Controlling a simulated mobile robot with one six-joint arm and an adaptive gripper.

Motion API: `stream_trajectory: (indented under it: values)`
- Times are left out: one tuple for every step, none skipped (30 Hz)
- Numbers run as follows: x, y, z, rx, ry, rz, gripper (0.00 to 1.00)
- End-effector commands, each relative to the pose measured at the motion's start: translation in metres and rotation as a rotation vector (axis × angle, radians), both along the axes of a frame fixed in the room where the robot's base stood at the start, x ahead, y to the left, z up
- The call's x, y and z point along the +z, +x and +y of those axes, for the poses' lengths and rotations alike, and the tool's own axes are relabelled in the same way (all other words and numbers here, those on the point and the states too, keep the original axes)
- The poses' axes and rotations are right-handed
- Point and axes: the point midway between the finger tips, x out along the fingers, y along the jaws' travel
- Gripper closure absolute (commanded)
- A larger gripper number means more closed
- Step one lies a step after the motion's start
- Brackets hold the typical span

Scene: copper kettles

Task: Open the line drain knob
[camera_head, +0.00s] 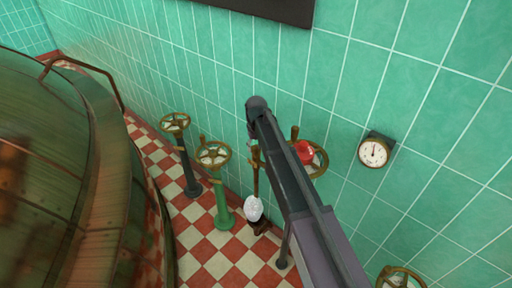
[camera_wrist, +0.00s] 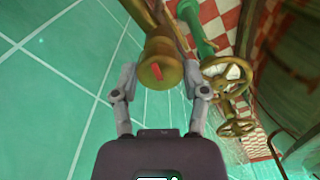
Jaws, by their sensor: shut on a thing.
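A round brass knob (camera_wrist: 157,75) with a red mark on its face sits in the middle of the wrist view, on the end of a brass fitting. I take it to be the line drain knob. My gripper (camera_wrist: 160,80) has its two grey fingers on either side of the knob and is shut on it. In the head view my own arm runs across the middle and hides my gripper. I cannot tell the knob there.
Handwheels on a dark post (camera_head: 191,178) and a green post (camera_head: 224,214) stand left of the pipe. Another handwheel (camera_head: 320,163) with a red part (camera_head: 304,151) is right of my arm. A gauge (camera_head: 374,153) is on the tiled wall. A large copper kettle (camera_head: 50,180) fills the left.

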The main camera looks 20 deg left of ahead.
Motion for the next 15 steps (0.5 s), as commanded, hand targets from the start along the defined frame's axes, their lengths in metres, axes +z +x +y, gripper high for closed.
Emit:
stream_trajectory:
  values:
    - [-0.0003, -0.0007, -0.0006, 0.041, -0.001, 0.001, 0.90]
    - [-0.0003, -0.0007, -0.0006, 0.065, -0.001, 0.001, 0.90]
    - [-0.0003, -0.0007, -0.0006, 0.096, -0.001, 0.001, 0.90]
    - [-0.0003, -0.0007, -0.0005, 0.118, -0.001, 0.001, 0.90]
    - [-0.0003, -0.0007, -0.0005, 0.140, -0.001, 0.001, 0.90]
    - [-0.0003, -0.0007, -0.0005, 0.166, -0.001, 0.001, 0.90]
    - [-0.0003, -0.0007, -0.0005, 0.183, -0.001, 0.002, 0.90]
    - [-0.0003, -0.0007, -0.0005, 0.201, -0.001, 0.002, 0.90]
    - [-0.0003, -0.0007, -0.0005, 0.220, -0.001, 0.002, 0.90]
    - [-0.0003, -0.0007, -0.0005, 0.234, -0.001, 0.002, 0.90]
    - [-0.0003, -0.0007, -0.0005, 0.246, -0.001, 0.002, 0.90]
    - [-0.0003, -0.0008, -0.0004, 0.260, -0.001, 0.002, 0.90]
    - [-0.0003, -0.0008, -0.0004, 0.269, -0.001, 0.002, 0.90]
    - [-0.0003, -0.0008, -0.0004, 0.277, -0.001, 0.002, 0.90]
    - [-0.0003, -0.0008, -0.0004, 0.286, -0.001, 0.002, 0.90]
